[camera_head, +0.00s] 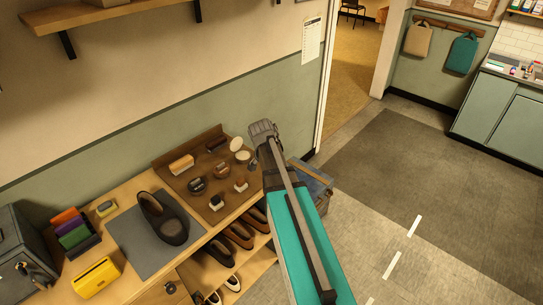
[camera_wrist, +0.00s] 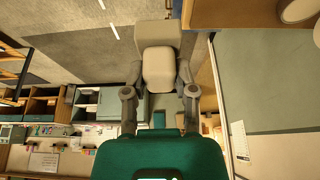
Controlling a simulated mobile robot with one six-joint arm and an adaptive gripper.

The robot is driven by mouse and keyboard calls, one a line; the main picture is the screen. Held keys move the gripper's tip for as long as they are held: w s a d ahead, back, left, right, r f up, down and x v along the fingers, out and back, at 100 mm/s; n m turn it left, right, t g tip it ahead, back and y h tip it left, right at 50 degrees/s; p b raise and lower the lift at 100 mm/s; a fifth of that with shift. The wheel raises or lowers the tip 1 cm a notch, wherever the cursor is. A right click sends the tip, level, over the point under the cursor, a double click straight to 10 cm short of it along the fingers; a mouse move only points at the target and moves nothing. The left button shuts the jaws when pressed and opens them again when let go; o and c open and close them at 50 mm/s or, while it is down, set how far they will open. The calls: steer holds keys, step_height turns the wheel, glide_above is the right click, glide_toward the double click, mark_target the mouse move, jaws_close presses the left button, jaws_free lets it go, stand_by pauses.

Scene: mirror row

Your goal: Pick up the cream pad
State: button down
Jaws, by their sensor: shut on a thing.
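In the wrist view, my gripper (camera_wrist: 158,72) is shut on the cream pad (camera_wrist: 158,66), a rounded pale piece between its two fingers. A wider grey-beige block shows just beyond the pad; I cannot tell whether it is part of it. In the head view, my gripper (camera_head: 263,131) is raised in front of the right end of the brown board (camera_head: 180,163). The pad cannot be made out there. It looks clear of the board and bench in the wrist view.
On the board stand several brushes and tins, and a round cream piece (camera_head: 236,143). A dark shoe (camera_head: 163,217) lies on a grey mat (camera_head: 129,241). A yellow box (camera_head: 96,278) is at the front left. Shoes fill the shelf below. The floor (camera_head: 400,165) at right is clear.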

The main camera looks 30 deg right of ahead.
steer(key=shift+s+r, duration=0.2)
steer(key=shift+s, duration=0.25)
steer(key=c, duration=0.9)
jaws_free()
jaws_close()
